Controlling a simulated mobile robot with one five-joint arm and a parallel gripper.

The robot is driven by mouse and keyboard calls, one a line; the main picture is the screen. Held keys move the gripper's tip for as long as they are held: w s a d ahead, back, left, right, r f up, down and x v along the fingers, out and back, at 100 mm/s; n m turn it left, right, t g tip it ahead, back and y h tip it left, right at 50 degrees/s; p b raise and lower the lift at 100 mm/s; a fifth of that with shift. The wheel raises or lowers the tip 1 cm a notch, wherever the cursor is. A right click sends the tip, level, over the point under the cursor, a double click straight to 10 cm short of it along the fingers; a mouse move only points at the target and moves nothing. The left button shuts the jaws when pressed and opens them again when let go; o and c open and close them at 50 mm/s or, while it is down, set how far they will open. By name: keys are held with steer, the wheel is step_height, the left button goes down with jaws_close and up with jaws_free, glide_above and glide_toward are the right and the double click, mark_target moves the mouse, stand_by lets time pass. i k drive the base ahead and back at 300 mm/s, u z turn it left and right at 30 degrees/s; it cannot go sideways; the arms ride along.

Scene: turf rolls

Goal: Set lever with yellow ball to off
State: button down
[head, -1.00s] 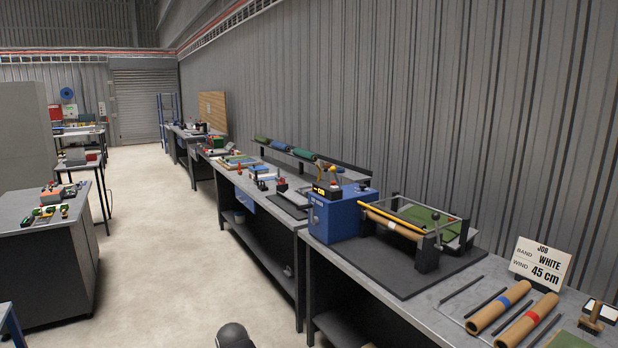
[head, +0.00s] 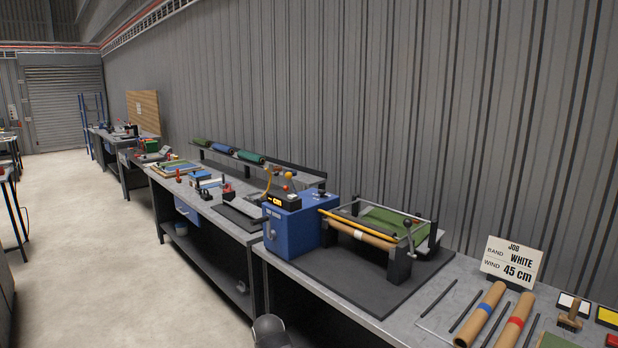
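A blue machine box (head: 288,232) stands on the bench right of centre in the head view. On its top is a small dark unit with a lit yellow display, and a small orange-yellow ball (head: 288,175) shows above it. The ball seems to sit on a thin lever, but it is too small to tell the lever's position. A yellow curved piece stands left of it, and a black knob on the box's right. My gripper is not in view; a dark rounded part of my own body shows at the bottom edge.
A roller frame with green turf (head: 385,220) adjoins the box on a black mat (head: 355,285). A job sign (head: 512,262) reads white, 45 cm. Cardboard tubes (head: 480,315) lie at the front right. Open floor (head: 110,235) runs along the left.

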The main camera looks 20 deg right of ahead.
mark_target(288, 175)
steer(key=z, duration=0.05)
steer(key=i, duration=1.3)
steer(key=u, duration=0.8)
